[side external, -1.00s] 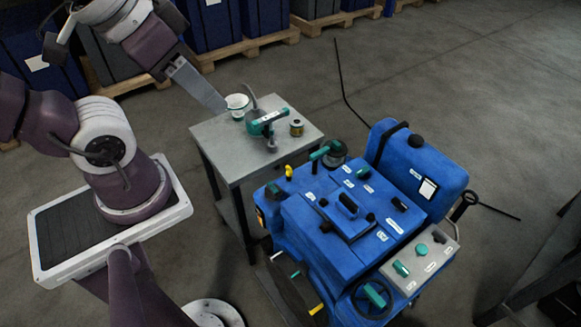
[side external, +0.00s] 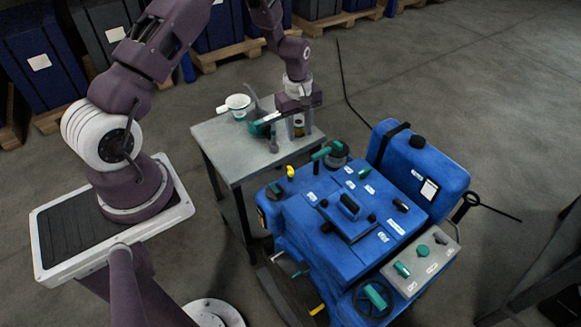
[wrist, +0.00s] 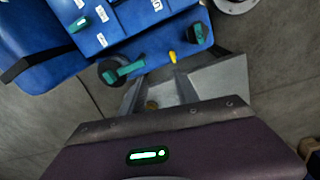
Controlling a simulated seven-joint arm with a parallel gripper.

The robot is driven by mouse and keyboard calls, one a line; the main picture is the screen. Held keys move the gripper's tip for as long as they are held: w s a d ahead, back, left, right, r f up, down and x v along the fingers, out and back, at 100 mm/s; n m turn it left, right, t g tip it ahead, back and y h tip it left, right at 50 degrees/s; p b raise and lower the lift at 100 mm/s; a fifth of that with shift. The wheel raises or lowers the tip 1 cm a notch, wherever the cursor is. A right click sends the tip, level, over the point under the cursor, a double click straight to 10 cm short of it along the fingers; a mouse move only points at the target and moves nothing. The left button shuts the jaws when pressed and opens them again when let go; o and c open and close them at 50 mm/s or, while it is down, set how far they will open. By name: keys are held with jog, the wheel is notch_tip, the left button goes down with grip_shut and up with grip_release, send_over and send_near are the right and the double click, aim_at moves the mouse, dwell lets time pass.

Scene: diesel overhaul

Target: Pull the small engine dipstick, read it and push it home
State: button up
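The blue engine (side external: 350,215) stands at the right in the side view. A small yellow handle (side external: 290,172), which looks like the dipstick's, stands up at its far left edge. It also shows as a yellow spot in the wrist view (wrist: 172,57). My gripper (side external: 298,132) points down over the right end of the grey side table, up and behind the yellow handle and apart from it.
The grey table (side external: 225,150) carries a white cup (side external: 238,103) and a green-handled tool (side external: 260,127). A green lever (side external: 322,153) and a dark round cap (side external: 338,150) stand close to the yellow handle. A control panel (side external: 425,262) sits at the engine's front right.

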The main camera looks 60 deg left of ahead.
jog(key=n, duration=0.2)
send_over(290, 167)
jog(key=shift+g, duration=0.4)
notch_tip(290, 167, down, 10)
jog(key=shift+w+a+r, duration=0.1)
jog(key=shift+w+r, duration=0.05)
jog(key=shift+r, duration=0.1)
notch_tip(290, 167, down, 7)
jog(key=shift+r, duration=0.2)
grip_shut()
